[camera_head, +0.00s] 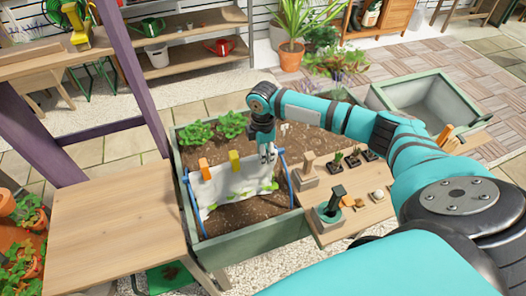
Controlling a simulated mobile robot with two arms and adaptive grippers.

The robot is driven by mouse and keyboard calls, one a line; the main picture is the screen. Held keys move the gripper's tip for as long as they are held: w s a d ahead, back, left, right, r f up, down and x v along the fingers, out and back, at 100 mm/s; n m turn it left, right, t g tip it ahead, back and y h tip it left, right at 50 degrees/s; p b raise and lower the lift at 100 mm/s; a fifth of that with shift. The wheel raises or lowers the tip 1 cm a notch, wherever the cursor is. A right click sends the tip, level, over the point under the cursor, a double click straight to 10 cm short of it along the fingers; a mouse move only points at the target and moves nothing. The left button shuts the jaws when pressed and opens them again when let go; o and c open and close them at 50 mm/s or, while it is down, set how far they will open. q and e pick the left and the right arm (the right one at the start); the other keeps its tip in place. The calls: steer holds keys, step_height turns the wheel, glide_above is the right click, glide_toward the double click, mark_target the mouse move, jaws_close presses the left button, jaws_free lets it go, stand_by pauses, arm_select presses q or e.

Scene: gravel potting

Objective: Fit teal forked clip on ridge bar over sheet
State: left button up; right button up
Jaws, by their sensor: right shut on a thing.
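A white sheet (222,187) hangs from a ridge bar over the soil of a green-framed planter. Blue supports (289,182) stand at its ends. An orange clip (205,168) and a yellow clip (234,159) sit on the bar at its left and middle. My right gripper (267,156) points down at the right part of the bar, right of the yellow clip. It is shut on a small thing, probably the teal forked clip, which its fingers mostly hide. I cannot tell whether that thing touches the bar. My left gripper is out of view.
A wooden side board (370,214) at the planter's right holds a dark-handled tool (335,197), a wooden block (307,165) and small plants. Leafy plants (232,124) grow at the planter's back left. A bare wooden table (115,225) stands left.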

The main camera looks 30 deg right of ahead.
steer(key=shift+f, duration=0.15)
steer(key=o, duration=1)
steer(key=shift+o, duration=0.2)
step_height(320, 180, up, 12)
steer(key=shift+r, duration=0.1)
